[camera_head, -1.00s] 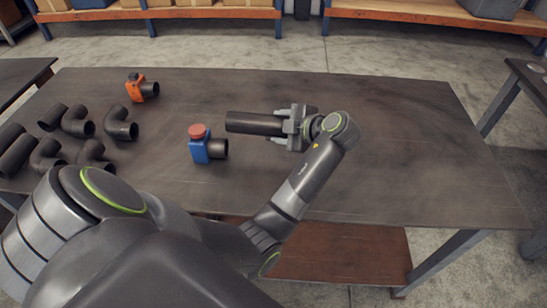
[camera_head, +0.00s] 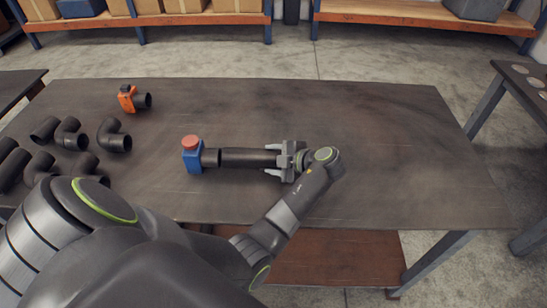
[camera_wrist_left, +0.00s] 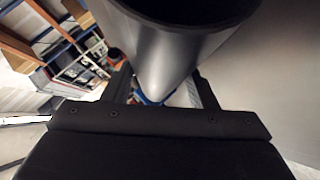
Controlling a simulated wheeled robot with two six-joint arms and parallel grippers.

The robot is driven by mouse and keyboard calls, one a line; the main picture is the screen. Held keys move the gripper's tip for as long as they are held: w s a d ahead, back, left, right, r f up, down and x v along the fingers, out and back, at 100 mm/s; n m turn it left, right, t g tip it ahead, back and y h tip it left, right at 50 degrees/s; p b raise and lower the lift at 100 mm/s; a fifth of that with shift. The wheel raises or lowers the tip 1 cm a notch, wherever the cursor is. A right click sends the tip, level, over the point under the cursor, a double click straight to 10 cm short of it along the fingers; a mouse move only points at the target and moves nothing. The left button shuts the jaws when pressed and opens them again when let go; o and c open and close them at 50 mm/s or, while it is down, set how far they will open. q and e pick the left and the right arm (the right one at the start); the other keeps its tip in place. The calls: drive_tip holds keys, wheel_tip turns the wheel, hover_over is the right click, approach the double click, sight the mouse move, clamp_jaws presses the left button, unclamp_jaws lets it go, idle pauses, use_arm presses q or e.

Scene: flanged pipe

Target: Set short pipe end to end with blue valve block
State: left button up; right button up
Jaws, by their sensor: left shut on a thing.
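The short pipe (camera_head: 248,158) is a straight black tube in the middle of the table. My left gripper (camera_head: 279,160) is shut on its right end, with the fingers on either side. The blue valve block (camera_head: 193,155), with a red round cap and a black stub, stands left of the pipe. In the head view the pipe's left end meets the stub's open end, roughly in line; whether a small gap is left I cannot tell. In the left wrist view the pipe's open end (camera_wrist_left: 185,45) fills the top, and a bit of blue shows beneath it. My right gripper is not in view.
An orange valve block (camera_head: 127,98) stands at the back left of the table. Several black elbows (camera_head: 113,136) and pipe pieces lie at the left. The table (camera_head: 400,150) is bare to the right. Shelves with boxes (camera_head: 185,6) stand behind.

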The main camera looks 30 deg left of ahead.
use_arm(q)
drive_tip(key=shift+f, duration=0.1)
drive_tip(key=o, duration=1.6)
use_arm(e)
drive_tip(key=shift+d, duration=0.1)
